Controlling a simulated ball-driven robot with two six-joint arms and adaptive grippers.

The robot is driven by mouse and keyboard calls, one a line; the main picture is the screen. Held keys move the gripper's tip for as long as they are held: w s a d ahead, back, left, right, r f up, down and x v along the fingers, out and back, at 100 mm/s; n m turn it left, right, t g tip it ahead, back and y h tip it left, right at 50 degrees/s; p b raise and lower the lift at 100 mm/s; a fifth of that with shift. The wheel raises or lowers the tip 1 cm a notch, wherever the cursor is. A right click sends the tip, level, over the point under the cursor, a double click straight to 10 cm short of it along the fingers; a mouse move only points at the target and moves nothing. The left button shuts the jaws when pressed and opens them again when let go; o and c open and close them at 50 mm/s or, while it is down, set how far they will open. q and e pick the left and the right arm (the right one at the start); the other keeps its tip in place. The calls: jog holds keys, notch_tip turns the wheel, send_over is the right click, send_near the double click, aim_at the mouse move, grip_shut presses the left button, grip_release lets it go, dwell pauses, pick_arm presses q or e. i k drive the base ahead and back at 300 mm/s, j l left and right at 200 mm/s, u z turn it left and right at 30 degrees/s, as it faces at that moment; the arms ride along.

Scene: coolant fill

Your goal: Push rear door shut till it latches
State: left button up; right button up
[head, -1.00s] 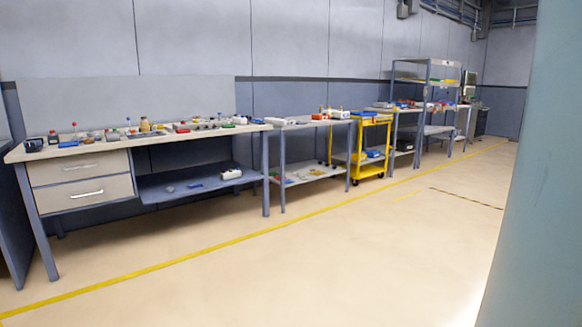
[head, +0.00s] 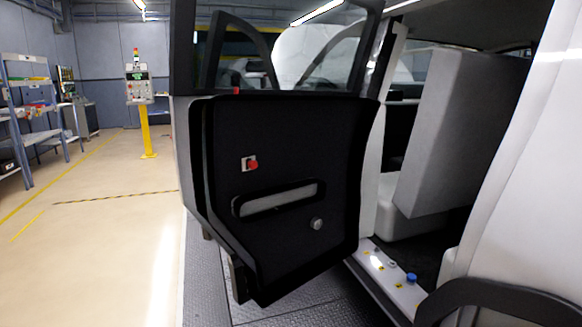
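The rear door (head: 285,225) of the vehicle stands open in the head view, swung outward to the left of its doorway. Its dark inner panel faces me, with a long grey recessed handle (head: 278,200), a red knob on a small plate (head: 251,164) and a round grey knob (head: 317,224). A window frame rises above the panel. The doorway (head: 405,235) to the right of the door shows a light grey seat (head: 455,130) inside. The latch itself cannot be made out. Neither of my grippers shows in this view.
The sill (head: 385,272) carries a blue cap and small yellow labels. Metal plate flooring (head: 290,305) lies under the door. A yellow post with a control box (head: 140,90) and shelving (head: 35,105) stand at the left. The floor between them is clear.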

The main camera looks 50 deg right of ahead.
aim_at(308, 147)
jog(key=z, duration=1.6)
jog(key=i+j+z, duration=0.15)
jog(key=j, duration=0.2)
jog(key=i+j+z, duration=0.1)
jog(key=j, duration=0.3)
